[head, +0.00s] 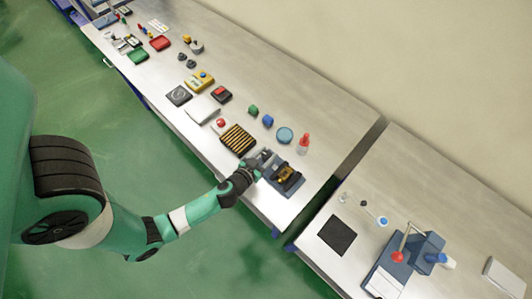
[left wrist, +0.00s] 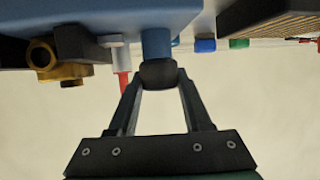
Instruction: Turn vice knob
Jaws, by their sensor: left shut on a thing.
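The vice (head: 295,187) is a blue-grey block near the front edge of the table, with a brass part (head: 286,174) between its jaws. The brass part also shows at the left in the left wrist view (left wrist: 42,62). The black vice knob (left wrist: 158,73) sits at the end of a blue shaft (left wrist: 156,42). My left gripper (left wrist: 158,84) is shut on the knob, one finger on each side. In the head view my left gripper (head: 258,165) is at the left side of the vice and hides the knob. My right gripper is not in view.
A striped brown block (head: 237,140) lies just left of the vice. A gap (head: 355,155) separates the second table at the right.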

